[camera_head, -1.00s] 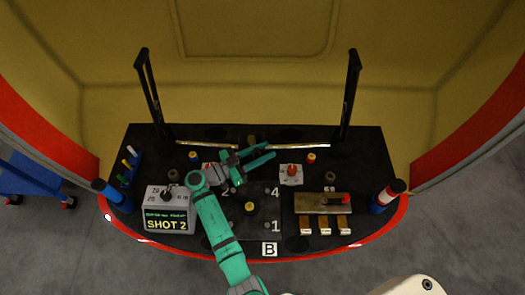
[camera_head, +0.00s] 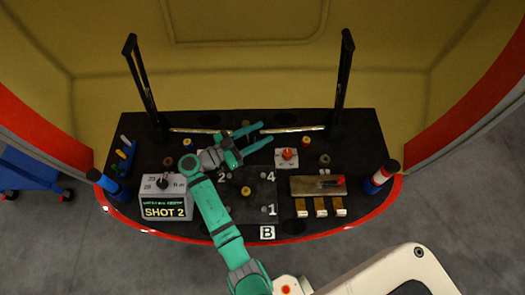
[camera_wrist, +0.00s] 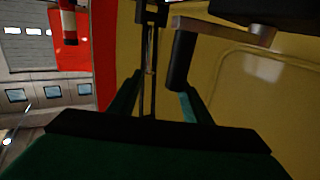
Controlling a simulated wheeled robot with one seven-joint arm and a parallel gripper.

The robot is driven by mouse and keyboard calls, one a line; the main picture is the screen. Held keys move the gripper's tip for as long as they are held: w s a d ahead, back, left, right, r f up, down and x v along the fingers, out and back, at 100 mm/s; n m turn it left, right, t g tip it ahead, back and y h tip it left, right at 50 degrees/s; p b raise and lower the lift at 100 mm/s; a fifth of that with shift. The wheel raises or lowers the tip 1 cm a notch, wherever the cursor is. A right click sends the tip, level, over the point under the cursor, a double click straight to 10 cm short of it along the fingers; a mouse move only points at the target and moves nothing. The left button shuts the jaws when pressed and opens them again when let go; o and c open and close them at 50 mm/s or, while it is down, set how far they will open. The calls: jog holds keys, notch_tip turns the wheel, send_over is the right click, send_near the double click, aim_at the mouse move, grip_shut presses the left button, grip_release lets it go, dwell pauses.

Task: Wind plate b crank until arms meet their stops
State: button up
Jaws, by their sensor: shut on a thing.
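Plate B is the dark square plate (camera_head: 252,207) in the middle of the console, with numbers and a white B label (camera_head: 267,232) at its front. My gripper (camera_head: 266,132) is beyond its back edge, its fingers pointing right. In the wrist view a black upright handle (camera_wrist: 180,62) on a silver crank arm (camera_wrist: 225,29) stands between my fingers, and my gripper is shut on it. In the head view the handle is hard to make out. Two tall black arms, left (camera_head: 142,85) and right (camera_head: 343,85), stand at the console's back, with silver rods between them.
A grey box reading SHOT 2 (camera_head: 166,208) stands at the left. A brass plate (camera_head: 305,186) with a red-tipped tool and several small blocks lies at the right. A white block with a red knob (camera_head: 288,158) is right of my gripper. A yellow wall (camera_head: 245,75) rises behind.

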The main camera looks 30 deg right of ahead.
jog(key=s+a+r, duration=0.5)
jog(key=s+r, duration=0.5)
jog(key=s, duration=0.3)
jog(key=shift+w, duration=0.1)
jog(key=shift+a, duration=0.1)
